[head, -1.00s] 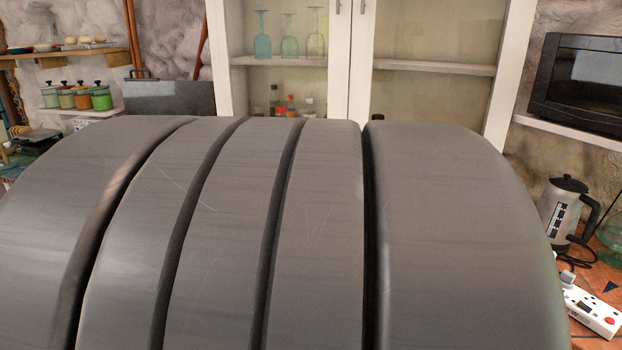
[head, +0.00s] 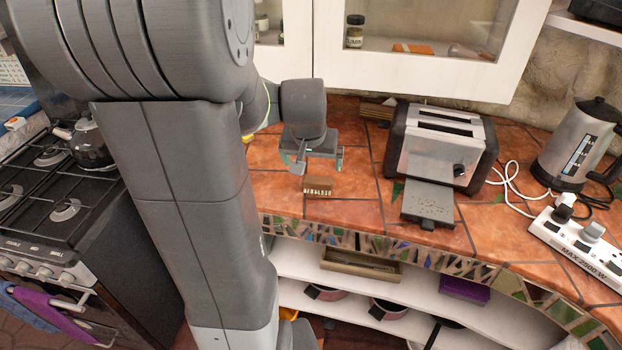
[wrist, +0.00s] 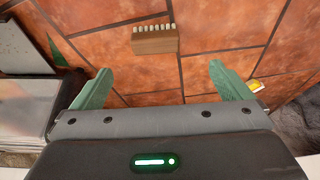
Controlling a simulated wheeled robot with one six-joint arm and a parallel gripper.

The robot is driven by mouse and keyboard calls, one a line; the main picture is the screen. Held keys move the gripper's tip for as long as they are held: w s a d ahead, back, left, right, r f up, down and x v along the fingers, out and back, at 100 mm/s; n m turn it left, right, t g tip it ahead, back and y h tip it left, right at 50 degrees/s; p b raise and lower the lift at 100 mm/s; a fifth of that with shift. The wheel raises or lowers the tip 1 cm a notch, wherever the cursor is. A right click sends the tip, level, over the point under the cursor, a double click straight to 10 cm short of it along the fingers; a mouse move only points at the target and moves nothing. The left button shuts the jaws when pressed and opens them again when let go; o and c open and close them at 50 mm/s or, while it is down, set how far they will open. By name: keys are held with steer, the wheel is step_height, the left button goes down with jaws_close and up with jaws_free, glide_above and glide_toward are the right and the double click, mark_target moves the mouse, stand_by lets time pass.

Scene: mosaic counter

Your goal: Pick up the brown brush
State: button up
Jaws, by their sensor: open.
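The brown brush (head: 318,186) is a small wooden block with pale bristles along one side. It lies on the orange tiled counter near its front edge. In the wrist view the brush (wrist: 155,42) lies beyond the fingertips, roughly between their lines, with its bristles toward the top of the picture. My gripper (head: 320,160) is over the counter just behind the brush in the head view. Its two green fingers (wrist: 162,82) are spread apart with nothing between them.
A toaster (head: 440,143) with a dark flat tray (head: 428,203) stands right of the brush. A kettle (head: 578,145) and a white power strip (head: 580,240) are farther right. A stove (head: 60,200) is at left. Shelves (head: 330,290) lie below the counter's mosaic edge.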

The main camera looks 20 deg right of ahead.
mark_target(318, 179)
steer(key=x, duration=0.6)
steer(key=shift+f, duration=0.1)
steer(key=shift+w+d+f+p, duration=0.2)
steer(key=shift+d+f, duration=0.1)
steer(key=shift+f, duration=0.25)
steer(key=shift+w+d+f+p, duration=0.15)
steer(key=shift+w+d+f, duration=0.1)
steer(key=shift+f, duration=0.25)
steer(key=shift+w+d+f+p, duration=0.2)
steer(key=shift+d+f, duration=0.1)
steer(key=shift+f, duration=0.25)
steer(key=shift+w+d+f, duration=0.1)
steer(key=shift+w+f, duration=0.1)
steer(key=shift+f, duration=0.5)
steer(key=c, duration=1.1)
steer(key=shift+o, duration=0.2)
steer(key=shift+r, duration=0.15)
